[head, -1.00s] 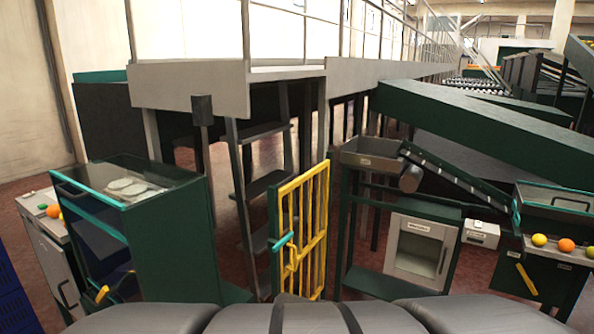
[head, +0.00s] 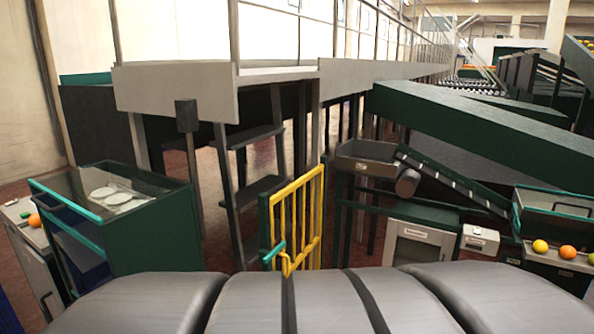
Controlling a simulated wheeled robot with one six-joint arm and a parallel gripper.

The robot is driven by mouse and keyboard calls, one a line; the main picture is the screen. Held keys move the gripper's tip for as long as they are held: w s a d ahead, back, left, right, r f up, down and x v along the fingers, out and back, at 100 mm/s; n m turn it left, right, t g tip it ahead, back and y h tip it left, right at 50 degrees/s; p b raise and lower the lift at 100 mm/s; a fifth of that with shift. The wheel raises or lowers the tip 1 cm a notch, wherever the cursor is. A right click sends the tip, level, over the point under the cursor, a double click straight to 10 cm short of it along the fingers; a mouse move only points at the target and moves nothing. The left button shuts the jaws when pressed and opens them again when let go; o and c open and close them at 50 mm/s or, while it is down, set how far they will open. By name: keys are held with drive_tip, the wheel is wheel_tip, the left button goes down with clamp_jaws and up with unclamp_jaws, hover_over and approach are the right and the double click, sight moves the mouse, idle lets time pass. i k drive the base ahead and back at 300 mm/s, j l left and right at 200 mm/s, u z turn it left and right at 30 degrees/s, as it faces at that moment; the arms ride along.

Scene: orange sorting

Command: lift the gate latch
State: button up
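The yellow barred gate (head: 302,212) stands upright near the middle of the head view, beside a dark green post (head: 265,232). The latch, with a teal handle (head: 274,252) and a yellow part (head: 290,264), is at the gate's lower left. My own grey body fills the bottom of the view and hides the gate's lower end. My gripper is not in view, so I cannot tell where it is relative to the latch.
A green glass-topped cabinet (head: 150,235) stands at left. A grey-doored cabinet (head: 414,244) stands right of the gate, under a sloping conveyor (head: 455,185). Steps (head: 250,190) rise behind the gate to a walkway. Oranges (head: 567,252) lie on a ledge at far right.

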sight(269, 257)
drive_tip(key=i+u, duration=0.1)
drive_tip(key=i, duration=0.35)
drive_tip(key=i+l+u, duration=0.1)
drive_tip(key=i, duration=0.4)
